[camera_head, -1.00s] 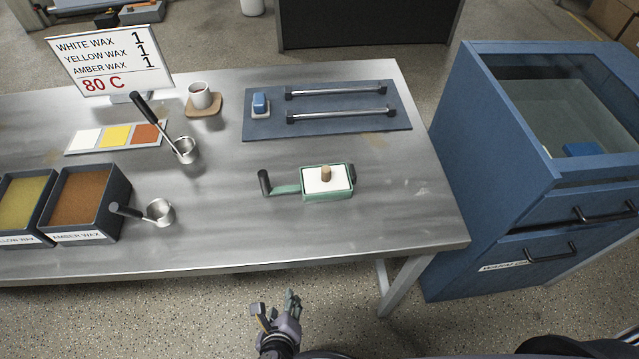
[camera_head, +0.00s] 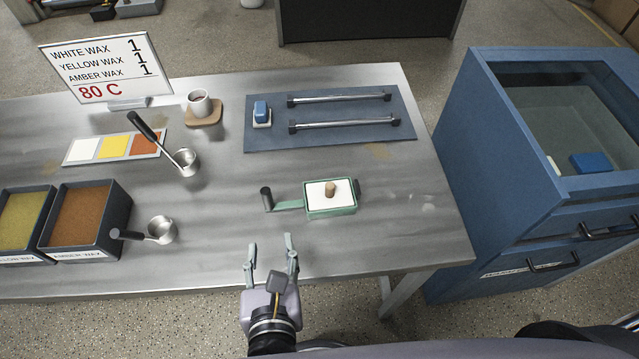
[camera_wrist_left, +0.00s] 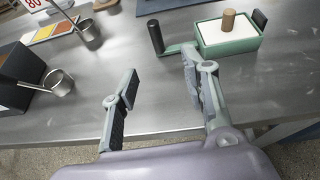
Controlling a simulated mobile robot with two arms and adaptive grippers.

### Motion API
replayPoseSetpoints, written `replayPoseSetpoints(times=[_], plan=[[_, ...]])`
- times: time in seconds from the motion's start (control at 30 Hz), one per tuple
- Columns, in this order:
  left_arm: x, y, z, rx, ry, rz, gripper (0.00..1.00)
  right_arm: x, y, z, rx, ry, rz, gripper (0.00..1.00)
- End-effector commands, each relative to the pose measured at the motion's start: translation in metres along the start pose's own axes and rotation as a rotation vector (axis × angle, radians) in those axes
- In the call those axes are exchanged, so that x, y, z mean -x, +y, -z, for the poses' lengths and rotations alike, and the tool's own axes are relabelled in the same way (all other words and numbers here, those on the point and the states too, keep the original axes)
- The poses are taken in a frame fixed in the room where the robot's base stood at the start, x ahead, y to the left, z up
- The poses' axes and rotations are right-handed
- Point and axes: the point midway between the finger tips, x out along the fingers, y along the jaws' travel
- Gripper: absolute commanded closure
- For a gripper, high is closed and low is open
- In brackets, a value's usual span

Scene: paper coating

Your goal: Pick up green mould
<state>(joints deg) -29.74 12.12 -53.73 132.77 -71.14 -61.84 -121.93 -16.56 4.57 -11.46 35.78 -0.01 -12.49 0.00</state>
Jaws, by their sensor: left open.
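The green mould (camera_head: 331,211) is a shallow rectangular tray on the steel table, with a white slab inside and a wooden knob on top. Its dark handle (camera_head: 266,199) stands up on a green arm at its left side. The mould also shows in the left wrist view (camera_wrist_left: 228,46), at the upper right. My left gripper (camera_head: 271,250) is open and empty at the table's front edge, below and left of the mould and apart from it. In the left wrist view its two fingers (camera_wrist_left: 158,92) are spread, with bare table between them. My right gripper is not in view.
Two metal ladles (camera_head: 162,230) and (camera_head: 187,160) and wax bins (camera_head: 88,219) are on the left. A blue mat (camera_head: 345,130) with two bars lies behind the mould. A blue cabinet (camera_head: 450,170) stands right. Table around the mould is clear.

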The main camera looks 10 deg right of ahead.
Motion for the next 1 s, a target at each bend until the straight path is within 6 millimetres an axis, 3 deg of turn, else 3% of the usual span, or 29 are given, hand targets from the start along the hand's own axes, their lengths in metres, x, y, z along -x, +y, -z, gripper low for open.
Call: replayPoseSetpoints(times=[0.07, 0.2, 0.5, 0.87, 1.0], plan=[[-0.004, 0.001, -0.004, -0.010, -0.007, -0.003, 0.58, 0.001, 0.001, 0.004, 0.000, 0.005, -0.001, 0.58], [-0.029, 0.002, -0.006, -0.011, -0.009, -0.006, 0.58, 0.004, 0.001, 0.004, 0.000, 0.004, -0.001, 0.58], [-0.094, 0.002, -0.005, -0.009, -0.008, -0.005, 0.58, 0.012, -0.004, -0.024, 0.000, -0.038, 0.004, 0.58], [-0.127, 0.003, -0.003, -0.009, -0.005, -0.004, 0.58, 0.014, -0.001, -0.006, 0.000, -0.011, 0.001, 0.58], [-0.148, 0.007, 0.000, -0.008, -0.005, -0.005, 0.58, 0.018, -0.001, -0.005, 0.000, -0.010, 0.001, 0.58]])
